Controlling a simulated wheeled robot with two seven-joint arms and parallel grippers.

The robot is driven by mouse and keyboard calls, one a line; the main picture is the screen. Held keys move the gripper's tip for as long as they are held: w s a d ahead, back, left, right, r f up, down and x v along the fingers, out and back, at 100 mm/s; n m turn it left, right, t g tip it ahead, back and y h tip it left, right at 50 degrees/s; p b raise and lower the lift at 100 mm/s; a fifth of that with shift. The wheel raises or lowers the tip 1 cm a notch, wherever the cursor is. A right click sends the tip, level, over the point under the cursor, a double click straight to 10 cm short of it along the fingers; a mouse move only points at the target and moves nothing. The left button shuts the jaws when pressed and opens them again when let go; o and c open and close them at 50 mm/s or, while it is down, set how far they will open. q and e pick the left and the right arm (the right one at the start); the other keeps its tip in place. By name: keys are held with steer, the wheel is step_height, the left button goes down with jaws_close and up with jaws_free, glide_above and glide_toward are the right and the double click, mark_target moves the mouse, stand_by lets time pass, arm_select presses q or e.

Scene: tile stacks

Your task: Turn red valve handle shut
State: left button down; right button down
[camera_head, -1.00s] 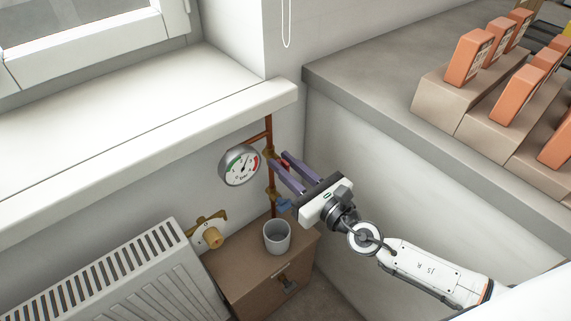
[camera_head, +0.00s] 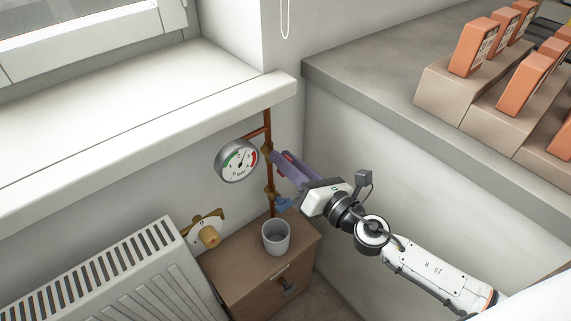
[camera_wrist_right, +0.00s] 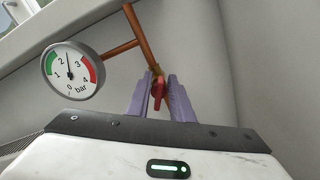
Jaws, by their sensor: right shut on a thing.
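The red valve handle (camera_wrist_right: 158,92) shows in the right wrist view between the two purple fingers of my right gripper (camera_wrist_right: 159,98). It is fixed on the copper pipe (camera_wrist_right: 141,38) and points down toward the gripper. In the head view my right gripper (camera_head: 286,169) reaches the upper valve on the pipe (camera_head: 272,181), and its fingers hide most of the handle. The gripper is shut on the red handle. My left gripper is not in view.
A pressure gauge (camera_head: 236,160) sits left of the pipe. A blue handle (camera_head: 283,204) is on the lower valve, close below the fingers. A grey cup (camera_head: 276,238) stands on the brown cabinet (camera_head: 242,270).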

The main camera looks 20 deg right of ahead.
steer(key=m, duration=0.2)
steer(key=shift+d+f+m, duration=0.1)
steer(key=shift+f+m, duration=0.05)
steer(key=shift+m, duration=0.25)
steer(key=m, duration=0.2)
steer(key=shift+d+m, duration=0.1)
steer(key=shift+m, duration=0.3)
steer(key=m, duration=0.2)
steer(key=shift+f+m, duration=0.15)
steer(key=shift+m, duration=0.15)
steer(key=m, duration=0.1)
steer(key=m+p, duration=0.1)
steer(key=m, duration=0.1)
steer(key=shift+w+d+f+m, duration=0.1)
steer(key=shift+f+m, duration=0.1)
steer(key=shift+m, duration=0.1)
steer(key=c, duration=2)
jaws_free()
steer(key=shift+o, duration=0.5)
